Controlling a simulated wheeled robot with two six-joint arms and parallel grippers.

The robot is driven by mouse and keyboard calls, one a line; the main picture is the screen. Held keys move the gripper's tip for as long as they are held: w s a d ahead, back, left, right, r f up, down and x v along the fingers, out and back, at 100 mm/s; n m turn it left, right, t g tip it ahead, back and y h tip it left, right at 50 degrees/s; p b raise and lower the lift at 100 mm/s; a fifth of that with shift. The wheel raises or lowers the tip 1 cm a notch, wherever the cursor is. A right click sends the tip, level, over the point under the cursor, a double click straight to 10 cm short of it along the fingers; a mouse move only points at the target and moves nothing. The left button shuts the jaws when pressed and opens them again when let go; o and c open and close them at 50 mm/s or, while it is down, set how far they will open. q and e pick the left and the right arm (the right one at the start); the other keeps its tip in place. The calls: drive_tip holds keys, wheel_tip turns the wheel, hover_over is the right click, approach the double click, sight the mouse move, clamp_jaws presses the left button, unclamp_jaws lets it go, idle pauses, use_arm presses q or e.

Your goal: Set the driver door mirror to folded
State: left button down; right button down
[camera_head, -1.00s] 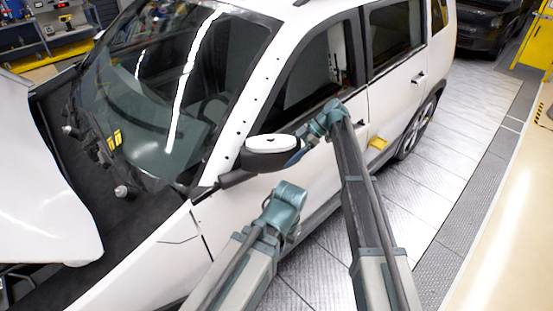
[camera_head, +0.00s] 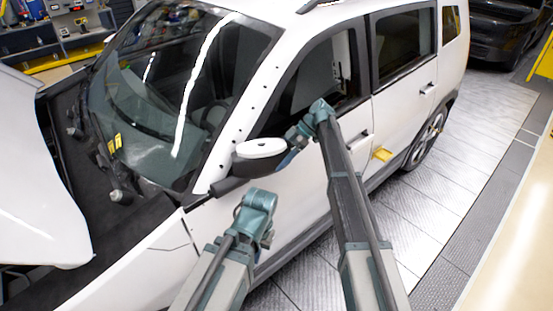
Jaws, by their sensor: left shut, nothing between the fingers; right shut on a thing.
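The driver door mirror (camera_head: 260,157) has a white cap over a dark housing and joins the white car by a dark arm at the front corner of the door (camera_head: 298,205). It stands beside the front window; its exact fold angle is hard to judge. My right gripper (camera_head: 291,155) is shut on the outer, rear end of the mirror; its fingertips are partly hidden by the mirror. My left gripper (camera_head: 240,212) is below the mirror, apart from it, near the front of the door. It is shut and empty, with its fingertips hard to make out.
The white car (camera_head: 405,105) fills the middle, its hood raised at the left. A dark car stands behind.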

drive_tip(key=shift+w+a+r, duration=0.1)
drive_tip(key=shift+w, duration=0.1)
drive_tip(key=shift+c, duration=1.3)
unclamp_jaws()
drive_tip(key=shift+o, duration=1.3)
drive_tip(key=shift+w, duration=0.1)
drive_tip(key=shift+r, duration=0.15)
drive_tip(key=p+v, duration=0.9)
drive_tip(key=v, duration=0.4)
drive_tip(key=shift+d+p, duration=0.25)
drive_tip(key=shift+p, duration=0.1)
